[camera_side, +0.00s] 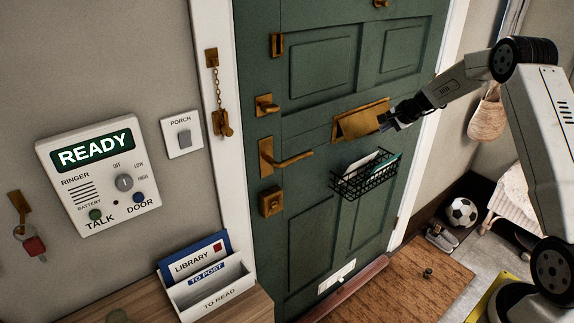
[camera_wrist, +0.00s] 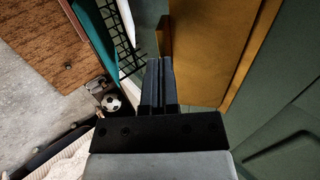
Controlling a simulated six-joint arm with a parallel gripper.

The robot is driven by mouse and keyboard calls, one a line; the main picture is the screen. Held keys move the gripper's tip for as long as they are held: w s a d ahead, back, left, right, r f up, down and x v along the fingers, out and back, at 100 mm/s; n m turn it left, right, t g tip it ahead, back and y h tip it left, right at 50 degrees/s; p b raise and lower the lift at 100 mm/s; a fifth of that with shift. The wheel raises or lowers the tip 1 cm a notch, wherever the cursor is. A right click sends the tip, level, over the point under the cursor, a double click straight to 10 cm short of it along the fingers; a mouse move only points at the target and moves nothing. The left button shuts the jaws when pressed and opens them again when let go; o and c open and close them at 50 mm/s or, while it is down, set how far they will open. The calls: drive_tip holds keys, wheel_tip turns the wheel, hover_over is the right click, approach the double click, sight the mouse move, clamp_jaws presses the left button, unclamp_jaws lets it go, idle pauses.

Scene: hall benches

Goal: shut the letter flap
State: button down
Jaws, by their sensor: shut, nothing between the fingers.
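The brass letter flap (camera_side: 360,122) is on the green door (camera_side: 318,70), above the wire basket. Its lower edge stands out from the door, so it is tilted open. In the wrist view the flap (camera_wrist: 208,45) fills the upper middle as a broad brass plate, with the green door (camera_wrist: 290,110) to its right. My gripper (camera_side: 386,124) is at the right end of the flap, its fingers together and empty. In the wrist view the fingertips (camera_wrist: 159,62) lie close to the flap's edge; I cannot tell whether they touch it.
A black wire basket (camera_side: 350,187) holding papers hangs on the door just below the flap. The door handle (camera_side: 290,160) and locks are to the left. A football (camera_side: 461,212) and a doormat (camera_side: 410,283) lie on the floor. A hanging bag (camera_side: 487,118) is behind my arm.

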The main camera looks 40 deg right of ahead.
drive_tip(key=shift+w+f, duration=0.1)
drive_tip(key=shift+f, duration=0.3)
drive_tip(key=shift+x, duration=2.95)
drive_tip(key=shift+f, duration=0.1)
drive_tip(key=s+r, duration=0.4)
drive_tip(key=s, duration=0.9)
drive_tip(key=shift+s, duration=0.25)
